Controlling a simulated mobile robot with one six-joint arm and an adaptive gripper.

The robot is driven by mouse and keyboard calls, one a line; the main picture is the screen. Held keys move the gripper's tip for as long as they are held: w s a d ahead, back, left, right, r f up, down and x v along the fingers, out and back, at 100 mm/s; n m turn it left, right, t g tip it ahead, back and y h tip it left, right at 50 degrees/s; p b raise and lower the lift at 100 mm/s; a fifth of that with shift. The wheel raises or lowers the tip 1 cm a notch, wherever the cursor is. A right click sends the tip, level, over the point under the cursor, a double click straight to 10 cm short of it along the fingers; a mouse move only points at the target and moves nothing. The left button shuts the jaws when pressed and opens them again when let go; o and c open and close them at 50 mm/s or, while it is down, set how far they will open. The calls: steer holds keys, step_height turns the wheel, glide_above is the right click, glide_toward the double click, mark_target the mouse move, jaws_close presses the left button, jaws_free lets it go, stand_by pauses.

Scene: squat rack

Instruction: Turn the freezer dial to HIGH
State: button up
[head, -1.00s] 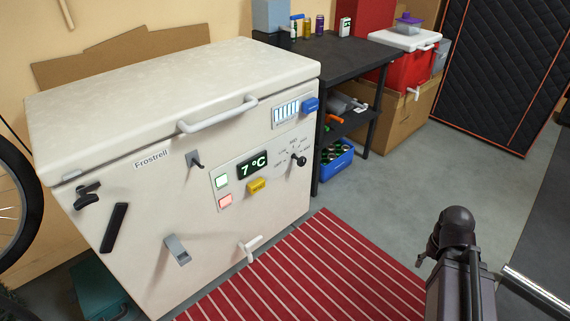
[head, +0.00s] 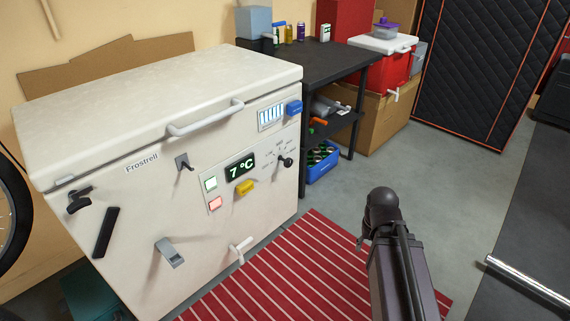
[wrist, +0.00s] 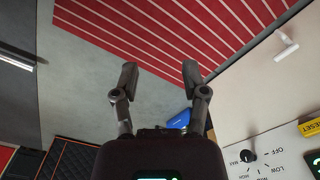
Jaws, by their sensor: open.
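The white Frostrell chest freezer (head: 130,190) stands at the left in the head view. Its black dial (head: 286,161) is at the right of the front panel, beside the green 7 °C display (head: 240,167). The dial also shows at the lower right of the wrist view (wrist: 248,156), with OFF, LOW and other printed labels around it. I cannot tell exactly where its pointer stands. My gripper (wrist: 160,73) is open and empty in the wrist view, its fingers apart and clear of the dial. In the head view my dark arm stands right of the freezer; its fingers cannot be made out.
A yellow RESET button (head: 245,187), a blue knob (head: 294,107) and a white lever (head: 240,249) project from the freezer front. A red striped mat (head: 300,270) lies before it. A black workbench (head: 330,65) stands behind right. Grey floor is clear right of the mat.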

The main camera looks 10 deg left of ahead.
steer(key=shift+a, duration=0.1)
steer(key=o, duration=0.6)
steer(key=shift+w+a+f, duration=0.1)
steer(key=shift+w, duration=0.1)
steer(key=shift+c, duration=0.2)
steer(key=n+t+y+b, duration=0.8)
steer(key=n+y+b, duration=0.2)
steer(key=y+b, duration=0.1)
glide_toward(290, 163)
steer(key=v, duration=0.2)
steer(key=shift+s+d+r, duration=0.1)
steer(key=shift+d+r, duration=0.2)
steer(key=shift+d, duration=0.05)
steer(key=b+x, duration=0.4)
steer(key=x, duration=0.9)
steer(key=shift+a+f+b, duration=0.2)
steer(key=shift+a+b, duration=0.15)
steer(key=shift+b, duration=0.05)
